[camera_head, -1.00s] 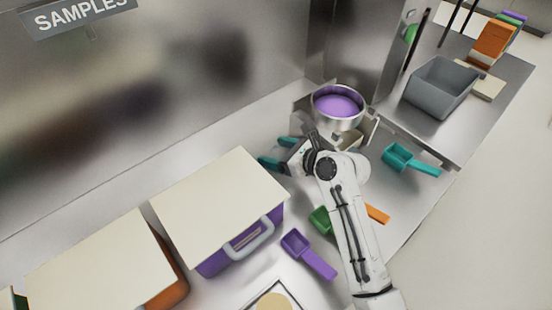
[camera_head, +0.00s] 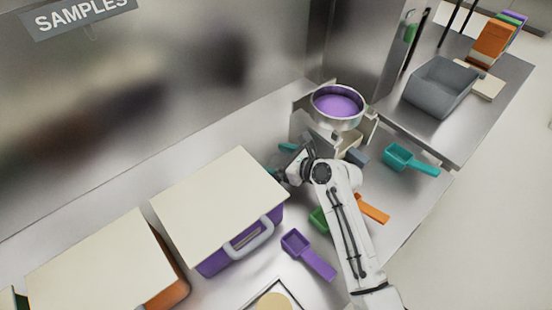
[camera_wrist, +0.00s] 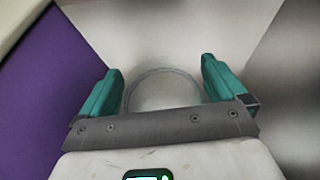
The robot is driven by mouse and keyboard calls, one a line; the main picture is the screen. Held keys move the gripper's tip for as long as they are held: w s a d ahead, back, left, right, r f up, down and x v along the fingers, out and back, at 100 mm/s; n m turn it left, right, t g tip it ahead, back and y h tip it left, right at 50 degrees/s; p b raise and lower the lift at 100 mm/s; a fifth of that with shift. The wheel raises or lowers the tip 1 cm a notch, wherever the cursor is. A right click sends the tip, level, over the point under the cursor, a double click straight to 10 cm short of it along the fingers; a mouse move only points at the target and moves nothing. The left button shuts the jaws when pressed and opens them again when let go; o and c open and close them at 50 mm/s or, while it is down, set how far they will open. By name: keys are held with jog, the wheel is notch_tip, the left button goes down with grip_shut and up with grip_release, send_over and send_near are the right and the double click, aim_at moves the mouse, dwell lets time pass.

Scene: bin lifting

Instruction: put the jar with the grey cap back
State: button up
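My gripper (camera_head: 280,160) is low over the counter, between the purple bin and the metal pan. In the wrist view my gripper (camera_wrist: 158,74) has its two teal fingers wide apart. A pale round outline (camera_wrist: 163,71) shows between them. I cannot tell if it is a ring on the counter or the rim of something clear. No jar with a grey cap can be made out in either view.
The lidded purple bin (camera_head: 215,262) stands close left of my gripper. The metal pan (camera_head: 338,121) with purple contents is behind right. Purple (camera_head: 308,254), orange (camera_head: 373,209) and teal (camera_head: 410,160) scoops lie nearby. A grey container (camera_head: 440,88) stands right.

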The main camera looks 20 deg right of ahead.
jog(key=shift+r, duration=0.1)
jog(key=v, duration=1.2)
jog(key=shift+s+b, duration=0.1)
jog(key=shift+b, duration=0.2)
dwell(1.0)
